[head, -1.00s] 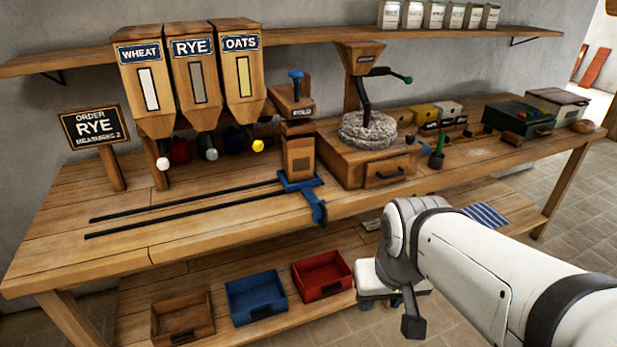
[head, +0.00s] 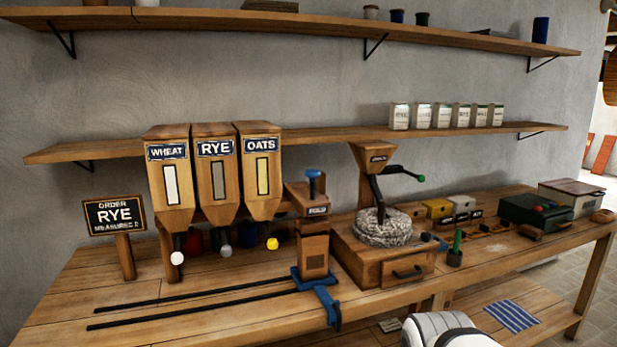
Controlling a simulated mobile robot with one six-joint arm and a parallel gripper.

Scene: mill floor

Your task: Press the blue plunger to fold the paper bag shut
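The blue plunger (head: 313,183) stands up out of the top of a wooden press block (head: 307,198) and appears raised. Below the block a brown paper bag (head: 314,250) stands upright on a blue carriage (head: 314,281) at the right end of two dark rails. The plunger and the bag top are apart from any part of my arm. My white arm (head: 445,331) shows only at the bottom edge, right of centre, in front of the bench. My gripper is outside the picture.
Wheat, rye and oats hoppers (head: 214,175) stand left of the press. A stone mill (head: 383,228) with a crank stands close on its right. A blue handle (head: 328,306) juts over the bench front. The bench around the rails (head: 200,301) is clear.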

